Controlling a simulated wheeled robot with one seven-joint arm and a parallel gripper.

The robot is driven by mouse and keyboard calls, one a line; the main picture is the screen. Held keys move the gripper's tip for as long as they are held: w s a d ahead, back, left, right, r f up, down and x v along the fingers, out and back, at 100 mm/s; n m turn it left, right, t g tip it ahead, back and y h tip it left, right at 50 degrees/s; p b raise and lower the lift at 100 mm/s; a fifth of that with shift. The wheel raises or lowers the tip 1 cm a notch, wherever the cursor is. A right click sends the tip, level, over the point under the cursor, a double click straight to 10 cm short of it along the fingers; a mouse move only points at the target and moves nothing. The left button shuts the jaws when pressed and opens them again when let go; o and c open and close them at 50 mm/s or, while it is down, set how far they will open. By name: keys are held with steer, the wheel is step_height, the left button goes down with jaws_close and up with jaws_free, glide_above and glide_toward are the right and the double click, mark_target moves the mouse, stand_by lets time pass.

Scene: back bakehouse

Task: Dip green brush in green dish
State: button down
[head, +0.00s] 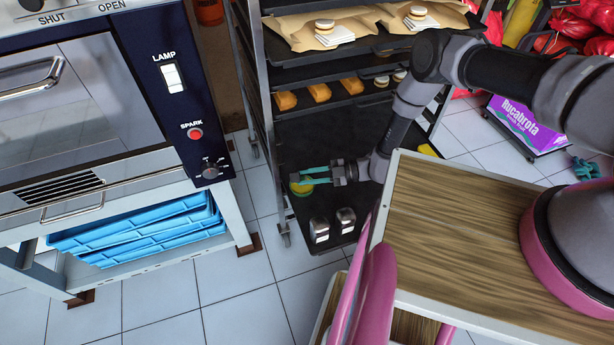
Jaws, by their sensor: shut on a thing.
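My gripper (298,180) reaches from the right into the rack, over a low dark shelf. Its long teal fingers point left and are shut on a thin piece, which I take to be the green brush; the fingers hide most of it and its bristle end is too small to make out. A small round green dish (301,189) with a yellowish rim sits on the shelf right under the fingertips. The fingers cover part of the dish. I cannot tell whether the brush touches it.
Two metal-topped containers (320,230) stand on the shelf in front. The rack's upright post (262,95) is close left. An oven (80,90) stands left, above blue crates (140,235). A wooden-topped cart (450,225) is at right.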

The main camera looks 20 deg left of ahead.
steer(key=shift+f, duration=0.5)
stand_by(1.0)
step_height(320, 180, up, 7)
stand_by(0.8)
stand_by(0.7)
